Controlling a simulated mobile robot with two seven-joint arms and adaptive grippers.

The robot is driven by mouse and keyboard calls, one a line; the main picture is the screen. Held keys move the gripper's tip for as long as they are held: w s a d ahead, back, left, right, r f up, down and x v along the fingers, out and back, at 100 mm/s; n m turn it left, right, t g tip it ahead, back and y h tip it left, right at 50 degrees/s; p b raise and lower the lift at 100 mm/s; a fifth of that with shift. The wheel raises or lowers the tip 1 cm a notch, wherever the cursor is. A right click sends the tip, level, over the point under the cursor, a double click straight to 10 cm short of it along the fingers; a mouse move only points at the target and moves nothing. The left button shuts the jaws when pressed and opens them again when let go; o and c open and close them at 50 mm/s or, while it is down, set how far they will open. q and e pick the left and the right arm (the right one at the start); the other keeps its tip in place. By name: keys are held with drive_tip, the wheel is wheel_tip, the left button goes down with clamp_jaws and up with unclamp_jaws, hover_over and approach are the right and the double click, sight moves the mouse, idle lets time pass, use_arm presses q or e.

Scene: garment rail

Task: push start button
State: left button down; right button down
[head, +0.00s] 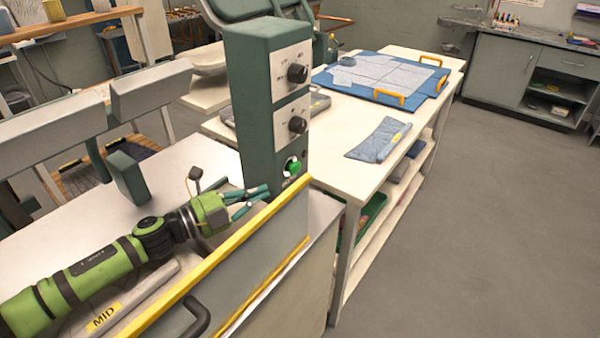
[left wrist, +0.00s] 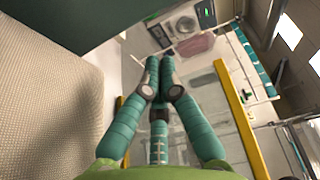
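The start button is a round green button (head: 293,166) low on the front of a dark green control column (head: 265,110), below two black knobs. My left gripper (head: 266,191) is in front of and below the button, to its left in the head view, with a gap between fingertips and button. Its teal fingers also show in the left wrist view (left wrist: 160,64), where their tips come close together with nothing between them. The button cannot be made out in the left wrist view. My right gripper is not in view.
A yellow-edged panel (head: 215,258) runs along the near side of my left arm. A green pad (head: 128,177) hangs over the pale surface at left. A white table (head: 335,170) with a folded blue garment (head: 378,140) stands behind the column. The floor at right is clear.

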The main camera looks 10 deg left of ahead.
sight(294, 168)
use_arm(q)
drive_tip(key=shift+d+r, duration=0.1)
drive_tip(key=shift+w+d+r, duration=0.1)
drive_tip(key=shift+w+d, duration=0.1)
drive_tip(key=shift+w, duration=0.05)
drive_tip(key=p+x, duration=0.3)
drive_tip(key=x, duration=0.6)
drive_tip(key=shift+w, duration=0.15)
